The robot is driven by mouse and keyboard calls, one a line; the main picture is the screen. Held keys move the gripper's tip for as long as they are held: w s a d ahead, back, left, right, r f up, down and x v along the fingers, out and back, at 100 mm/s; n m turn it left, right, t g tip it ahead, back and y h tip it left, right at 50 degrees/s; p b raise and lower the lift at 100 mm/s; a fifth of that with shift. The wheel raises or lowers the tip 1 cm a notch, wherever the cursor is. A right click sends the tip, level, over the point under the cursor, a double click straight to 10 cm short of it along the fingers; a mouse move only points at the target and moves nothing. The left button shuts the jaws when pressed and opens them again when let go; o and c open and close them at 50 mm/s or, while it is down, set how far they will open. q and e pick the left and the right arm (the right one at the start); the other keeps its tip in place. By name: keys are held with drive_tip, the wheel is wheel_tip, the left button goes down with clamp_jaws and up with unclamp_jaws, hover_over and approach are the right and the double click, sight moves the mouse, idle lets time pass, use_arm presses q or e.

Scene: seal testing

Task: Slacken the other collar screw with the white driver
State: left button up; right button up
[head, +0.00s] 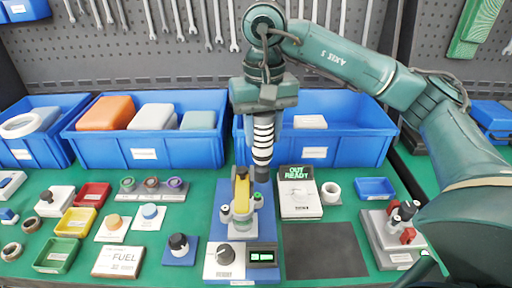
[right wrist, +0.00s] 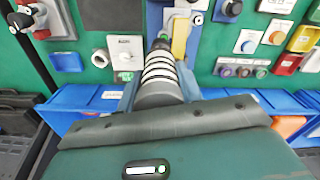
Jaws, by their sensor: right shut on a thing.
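The white driver (head: 263,140), ringed with black bands, hangs upright with its dark lower end (head: 262,174) pointing down. My right gripper (head: 264,109) is shut on its top. In the right wrist view the driver (right wrist: 160,72) extends away from the gripper. Small screw heads show at the collar's left (head: 225,211) and right (head: 258,200). The driver's end is just behind the right one; contact cannot be told. My left gripper is out of view.
A box reading "OUT READY" (head: 297,202) and a white ring (head: 331,192) stand right of the rig. A dark mat (head: 325,250) lies bare. Blue bins (head: 145,153) line the back. Buttons and small trays crowd the left. A clamp block (head: 393,240) stands far right.

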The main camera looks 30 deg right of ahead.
sight(258, 156)
drive_tip(key=shift+w+a+r, duration=0.3)
drive_tip(key=shift+a+r, duration=0.05)
drive_tip(key=shift+r, duration=0.05)
drive_tip(key=shift+f, duration=0.1)
drive_tip(key=shift+f+b, duration=1.05)
drive_tip(key=shift+f, duration=0.25)
wheel_tip(258, 156, down, 2)
drive_tip(key=shift+b, duration=0.6)
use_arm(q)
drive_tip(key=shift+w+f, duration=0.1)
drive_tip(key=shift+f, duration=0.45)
use_arm(e)
drive_tip(key=shift+f, duration=0.1)
